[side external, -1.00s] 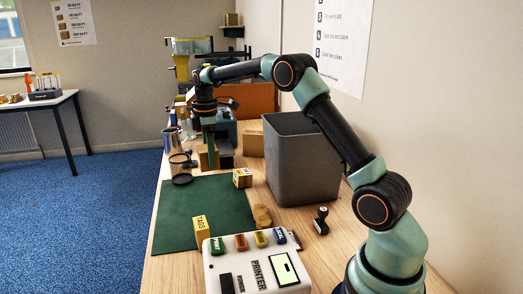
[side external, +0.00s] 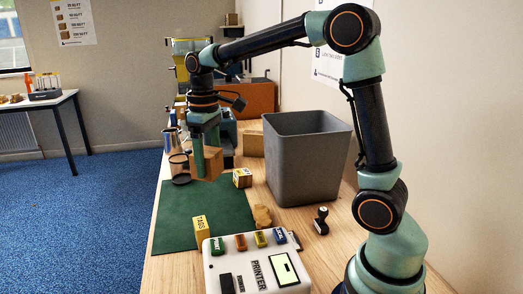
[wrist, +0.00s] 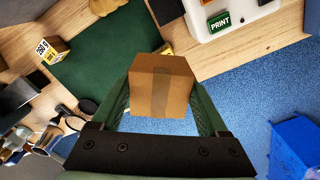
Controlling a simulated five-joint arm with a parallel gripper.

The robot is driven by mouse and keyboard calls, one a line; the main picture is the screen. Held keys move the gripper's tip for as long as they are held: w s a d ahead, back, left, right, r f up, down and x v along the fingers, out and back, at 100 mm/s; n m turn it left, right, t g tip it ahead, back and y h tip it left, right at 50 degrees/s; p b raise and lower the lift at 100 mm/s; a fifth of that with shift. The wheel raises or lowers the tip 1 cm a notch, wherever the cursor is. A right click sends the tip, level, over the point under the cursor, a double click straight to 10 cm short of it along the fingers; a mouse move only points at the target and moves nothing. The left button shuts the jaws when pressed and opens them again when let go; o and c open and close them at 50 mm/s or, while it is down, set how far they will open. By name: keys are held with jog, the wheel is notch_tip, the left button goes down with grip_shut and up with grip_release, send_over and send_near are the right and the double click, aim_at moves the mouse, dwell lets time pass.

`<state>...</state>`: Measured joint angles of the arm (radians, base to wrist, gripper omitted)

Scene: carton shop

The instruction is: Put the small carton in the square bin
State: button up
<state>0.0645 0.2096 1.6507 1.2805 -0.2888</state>
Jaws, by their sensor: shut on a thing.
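The small carton (side external: 211,164) is a plain brown box with a tape strip down its face, clear in the wrist view (wrist: 160,88). My gripper (side external: 203,158) is shut on it, with a green finger on each side in the wrist view (wrist: 162,100). The carton appears held above the table, beyond the far edge of the green mat. The square bin (side external: 290,174) is a tall grey open-topped box to the right of my gripper. Its inside floor is hidden in the side view.
A green mat (side external: 185,213) bears a small white and yellow box (side external: 242,178) and a yellow TAGS box (side external: 201,228). A label printer (side external: 255,268) and a stamp (side external: 321,222) stand nearer. A magnifier (side external: 181,179) and metal cup (side external: 171,140) are left of my gripper.

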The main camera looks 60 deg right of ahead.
aim_at(216, 171)
jog(key=s+a, duration=0.1)
jog(key=s+m, duration=0.1)
jog(key=s, duration=0.1)
jog(key=s+a+m, duration=0.1)
jog(key=shift+s+a+f, duration=0.15)
jog(key=shift+a+f, duration=0.15)
jog(key=shift+f, duration=0.05)
jog(key=w+d+r+n, duration=0.2)
jog(key=d+r, duration=0.1)
jog(key=d, duration=0.6)
jog(key=w+d+r+n, duration=0.2)
jog(key=w+d+r, duration=0.1)
jog(key=d, duration=0.7)
jog(key=w+d+r+n, duration=0.2)
jog(key=d, duration=0.7)
jog(key=s+d+f+n, duration=0.2)
jog(key=s+d, duration=0.2)
jog(key=d, duration=0.4)
jog(key=s+f, duration=0.1)
jog(key=f, duration=0.8)
jog(key=s+f, duration=0.1)
jog(key=f, duration=0.8)
jog(key=s+d+f, duration=0.1)
jog(key=f, duration=0.8)
jog(key=shift+s+d, duration=0.1)
jog(key=shift+s, duration=0.3)
jog(key=shift+f, duration=0.1)
jog(key=o, duration=1.3)
jog(key=shift+c, duration=0.2)
